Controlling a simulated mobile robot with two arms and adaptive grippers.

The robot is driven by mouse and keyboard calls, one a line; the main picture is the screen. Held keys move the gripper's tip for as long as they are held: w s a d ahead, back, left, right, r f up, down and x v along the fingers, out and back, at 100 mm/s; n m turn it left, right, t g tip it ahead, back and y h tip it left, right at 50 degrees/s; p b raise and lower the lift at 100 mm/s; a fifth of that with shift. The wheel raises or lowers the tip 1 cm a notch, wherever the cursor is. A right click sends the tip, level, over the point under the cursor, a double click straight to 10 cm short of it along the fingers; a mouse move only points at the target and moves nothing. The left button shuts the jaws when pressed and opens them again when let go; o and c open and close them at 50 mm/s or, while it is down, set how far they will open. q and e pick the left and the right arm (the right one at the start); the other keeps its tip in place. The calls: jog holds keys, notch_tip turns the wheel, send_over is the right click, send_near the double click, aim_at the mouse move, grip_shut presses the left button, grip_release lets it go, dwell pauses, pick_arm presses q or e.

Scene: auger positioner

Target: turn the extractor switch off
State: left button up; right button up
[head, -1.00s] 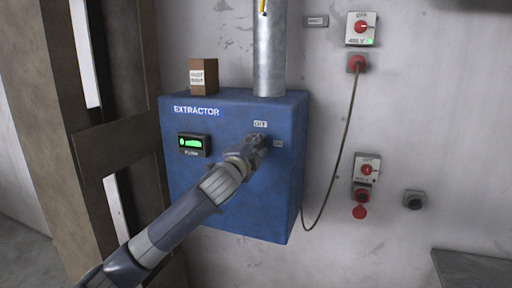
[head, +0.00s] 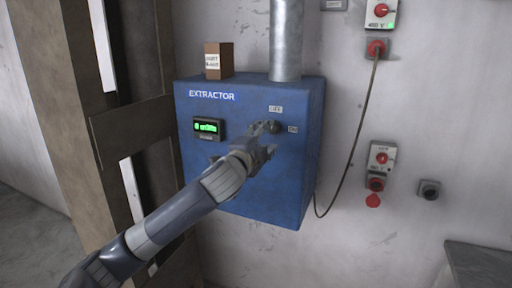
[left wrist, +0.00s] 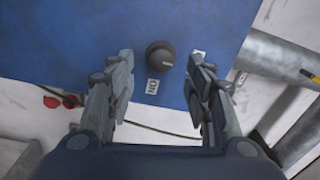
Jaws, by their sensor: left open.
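The blue extractor box (head: 235,180) hangs on the wall with a black rotary switch knob (head: 274,126) on its front. An OFF label (head: 275,109) is above the knob and an ON label (head: 293,128) is to its right. My left gripper (head: 270,139) is open, just below and left of the knob in the head view. In the left wrist view the knob (left wrist: 160,55) shows between the open fingers, apart from both, with the ON label (left wrist: 152,86) below it. I cannot tell where the knob points. My right gripper is not in view.
A green-lit display (head: 207,127) is left of the knob. A small brown box (head: 218,60) and a metal duct (head: 286,40) are on top. Red switches (head: 381,158), a plug (head: 376,48) and a hanging cable (head: 350,145) are at the right. A wooden post stands at the left.

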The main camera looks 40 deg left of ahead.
pick_arm(q)
jog(key=v, duration=0.7)
dwell(0.5)
